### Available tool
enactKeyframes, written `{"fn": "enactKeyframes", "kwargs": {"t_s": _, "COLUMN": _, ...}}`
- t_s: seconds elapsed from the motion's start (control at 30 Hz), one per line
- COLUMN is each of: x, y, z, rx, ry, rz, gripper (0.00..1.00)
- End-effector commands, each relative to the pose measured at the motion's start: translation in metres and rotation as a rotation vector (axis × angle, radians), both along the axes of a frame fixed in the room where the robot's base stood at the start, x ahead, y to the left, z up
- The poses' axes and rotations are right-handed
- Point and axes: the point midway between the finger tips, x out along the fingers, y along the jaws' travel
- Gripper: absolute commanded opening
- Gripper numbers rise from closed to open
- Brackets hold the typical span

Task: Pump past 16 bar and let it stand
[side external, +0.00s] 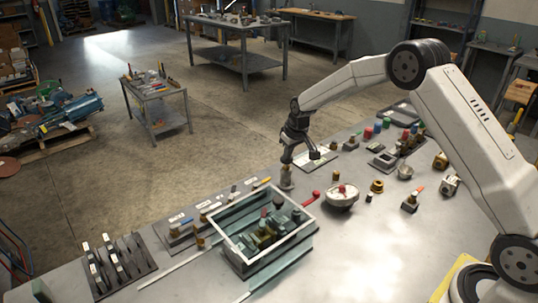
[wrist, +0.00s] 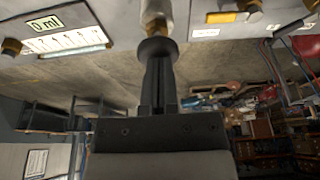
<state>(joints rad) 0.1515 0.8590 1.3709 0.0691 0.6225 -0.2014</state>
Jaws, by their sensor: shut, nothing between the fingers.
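My gripper (side external: 289,152) points down over a short grey upright post (side external: 286,182) at the bench's far edge. In the wrist view the shut dark fingers (wrist: 157,65) end at a dark round disc (wrist: 157,48) below a pale cylinder (wrist: 156,12). I cannot tell whether they touch it. A red lever-like piece (side external: 310,198) lies right of the post. A white-rimmed tank (side external: 222,236) holding dark green and brass fittings stands in front. I cannot make out a pressure reading or clearly identify the pump.
A white round dish with a red knob (side external: 342,198) and a brass fitting (side external: 377,186) stand to the right. A slotted dark rack (side external: 118,266) is at the left. A "0 ml" label (wrist: 47,22) shows in the wrist view.

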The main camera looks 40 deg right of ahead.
Motion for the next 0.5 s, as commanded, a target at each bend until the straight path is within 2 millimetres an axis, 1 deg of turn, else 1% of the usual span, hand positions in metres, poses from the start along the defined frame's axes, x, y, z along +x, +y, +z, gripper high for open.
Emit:
{"fn": "enactKeyframes", "kwargs": {"t_s": 0.07, "x": -0.001, "y": 0.001, "z": 0.008, "rx": 0.001, "ry": 0.004, "rz": 0.0, "gripper": 0.0}}
{"fn": "enactKeyframes", "kwargs": {"t_s": 0.23, "x": -0.001, "y": 0.0, "z": 0.034, "rx": 0.0, "ry": -0.002, "rz": 0.0, "gripper": 0.0}}
{"fn": "enactKeyframes", "kwargs": {"t_s": 0.5, "x": -0.013, "y": 0.0, "z": 0.074, "rx": -0.001, "ry": -0.005, "rz": 0.0, "gripper": 0.0}}
